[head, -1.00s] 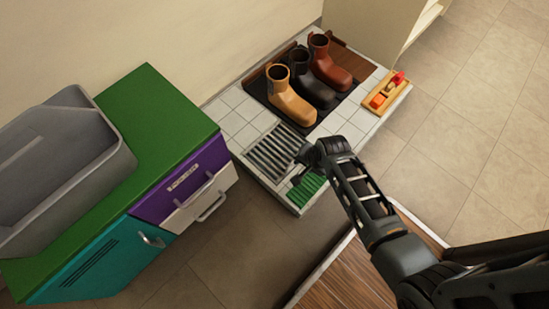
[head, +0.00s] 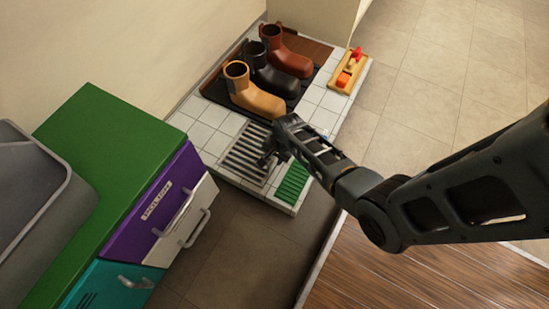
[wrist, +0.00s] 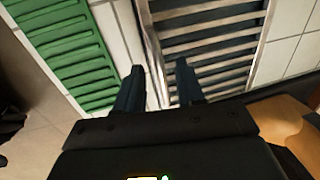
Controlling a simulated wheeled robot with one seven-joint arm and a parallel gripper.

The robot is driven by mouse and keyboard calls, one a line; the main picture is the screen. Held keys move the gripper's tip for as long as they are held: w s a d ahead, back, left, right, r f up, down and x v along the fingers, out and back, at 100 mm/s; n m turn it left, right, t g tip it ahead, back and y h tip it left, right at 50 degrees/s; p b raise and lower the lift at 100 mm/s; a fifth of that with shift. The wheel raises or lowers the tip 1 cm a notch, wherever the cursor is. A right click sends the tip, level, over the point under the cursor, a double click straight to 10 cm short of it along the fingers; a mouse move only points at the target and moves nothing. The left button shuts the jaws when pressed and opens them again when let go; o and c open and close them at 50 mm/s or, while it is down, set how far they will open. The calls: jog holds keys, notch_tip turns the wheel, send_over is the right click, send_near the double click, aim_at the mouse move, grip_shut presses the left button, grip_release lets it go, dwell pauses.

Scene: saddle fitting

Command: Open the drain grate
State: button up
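The drain grate (head: 240,158), a set of metal slats in a frame, lies in the white tiled platform and looks flat. In the wrist view the grate (wrist: 210,47) fills the upper middle. My gripper (head: 268,162) is at the grate's right edge in the head view and hides part of it. In the wrist view my gripper (wrist: 160,88) is open, its two dark fingers apart on either side of the grate's side frame. Nothing is clearly held, and I cannot tell whether the fingertips touch the frame.
A green ribbed mat (head: 293,182) lies right beside the grate. Boots, including a tan one (head: 252,92), stand on a dark tray behind it. A wooden holder (head: 347,75) with red and orange pieces is at the back right. A green-topped cabinet (head: 110,150) stands left.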

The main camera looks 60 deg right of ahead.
jog(key=shift+f, duration=0.1)
jog(key=shift+c, duration=0.4)
grip_shut()
